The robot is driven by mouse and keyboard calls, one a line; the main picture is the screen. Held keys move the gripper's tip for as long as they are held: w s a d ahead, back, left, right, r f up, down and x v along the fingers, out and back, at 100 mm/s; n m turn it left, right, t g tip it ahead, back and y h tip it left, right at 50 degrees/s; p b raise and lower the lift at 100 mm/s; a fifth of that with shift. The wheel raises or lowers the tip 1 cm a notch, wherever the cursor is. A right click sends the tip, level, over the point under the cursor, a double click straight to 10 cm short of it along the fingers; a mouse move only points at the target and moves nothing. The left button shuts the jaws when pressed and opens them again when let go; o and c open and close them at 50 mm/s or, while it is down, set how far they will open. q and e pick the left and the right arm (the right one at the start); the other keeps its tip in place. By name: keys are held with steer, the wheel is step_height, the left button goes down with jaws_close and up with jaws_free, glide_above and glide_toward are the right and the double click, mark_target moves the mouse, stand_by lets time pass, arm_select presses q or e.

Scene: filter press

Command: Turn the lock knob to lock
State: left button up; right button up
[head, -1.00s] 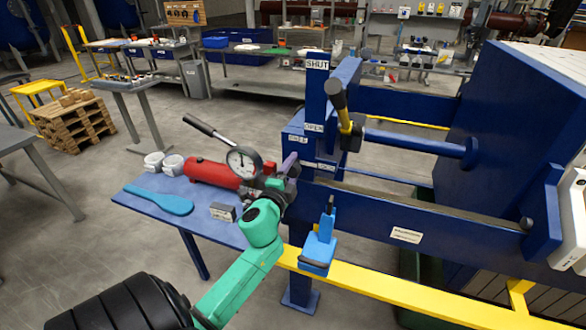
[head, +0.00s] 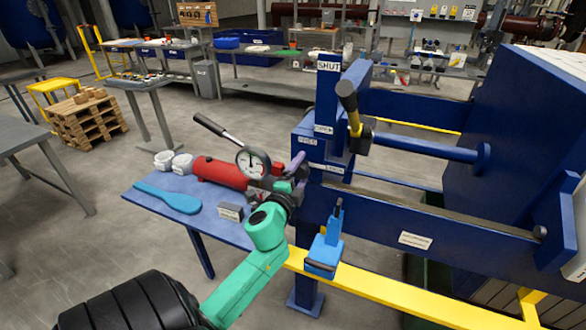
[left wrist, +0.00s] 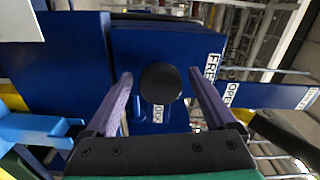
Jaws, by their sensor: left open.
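The dark round lock knob (left wrist: 161,83) shows in the left wrist view, in front of a blue housing (left wrist: 190,55) with FREE and LOCK labels. My left gripper (left wrist: 160,90) is open, its two purple fingers on either side of the knob with small gaps visible. In the head view my left gripper (head: 297,168) is at the front of the press's blue post, by the FREE label (head: 308,140) and the LOCK label (head: 333,169). The knob is hidden there behind the gripper. My right gripper is not in view.
A black-handled lever (head: 348,108) is on the post above, near the SHUT label (head: 328,66). A red cylinder (head: 220,173) with a gauge (head: 252,162) sits on the blue side table (head: 165,213) at left. A light blue bracket (head: 325,252) and yellow rail (head: 400,290) are close by.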

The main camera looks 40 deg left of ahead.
arm_select(q)
steer(key=b+v, duration=0.4)
steer(key=v, duration=1)
